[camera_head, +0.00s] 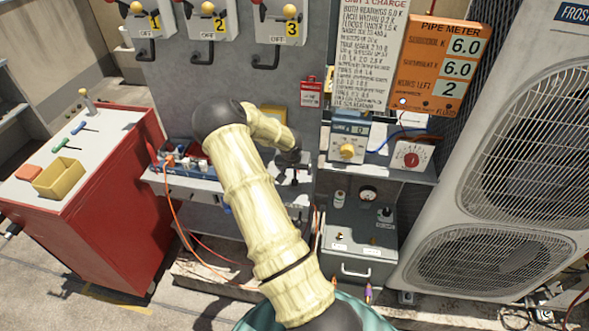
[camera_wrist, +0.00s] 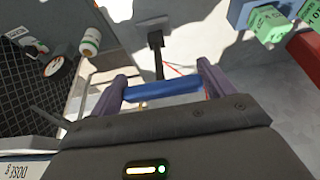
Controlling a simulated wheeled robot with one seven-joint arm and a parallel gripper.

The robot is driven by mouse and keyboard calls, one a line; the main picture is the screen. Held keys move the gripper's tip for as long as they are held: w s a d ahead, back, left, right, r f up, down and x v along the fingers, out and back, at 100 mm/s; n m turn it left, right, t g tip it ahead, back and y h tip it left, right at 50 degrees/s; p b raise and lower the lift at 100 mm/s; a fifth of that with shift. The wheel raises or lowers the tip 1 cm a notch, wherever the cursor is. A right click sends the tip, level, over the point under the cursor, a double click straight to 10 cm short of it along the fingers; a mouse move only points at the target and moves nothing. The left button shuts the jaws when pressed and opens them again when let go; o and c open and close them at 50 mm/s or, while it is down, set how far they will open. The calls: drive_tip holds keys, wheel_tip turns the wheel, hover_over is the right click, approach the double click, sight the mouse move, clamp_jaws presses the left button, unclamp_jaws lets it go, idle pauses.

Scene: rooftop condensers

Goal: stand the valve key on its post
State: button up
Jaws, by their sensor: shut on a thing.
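My gripper (camera_wrist: 163,84) is shut on a blue bar, which looks like the handle of the valve key (camera_wrist: 163,91). The bar lies crosswise between two purple fingers. A dark stem with a square black head runs from behind the bar toward the top of the wrist view. In the head view my gripper (camera_head: 291,160) is dark and small over the grey bench, and the key in it is hardly visible there. The post cannot be told for sure; I cannot tell whether the key touches it.
A red cart (camera_head: 112,195) stands left, with several small T-handled tools and a yellow bin (camera_head: 60,178) on top. A grey box (camera_head: 358,243) with a gauge stands below right. Condenser fans (camera_head: 537,140) bound the right. A white bottle (camera_wrist: 90,40) and green blocks (camera_wrist: 265,22) flank my gripper.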

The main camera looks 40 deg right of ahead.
drive_tip(key=shift+f+b, duration=0.4)
drive_tip(key=shift+b, duration=0.15)
idle(0.4)
drive_tip(key=o, duration=1.1)
drive_tip(key=shift+c, duration=0.2)
drive_tip(key=shift+r, duration=0.15)
drive_tip(key=v, duration=1.7)
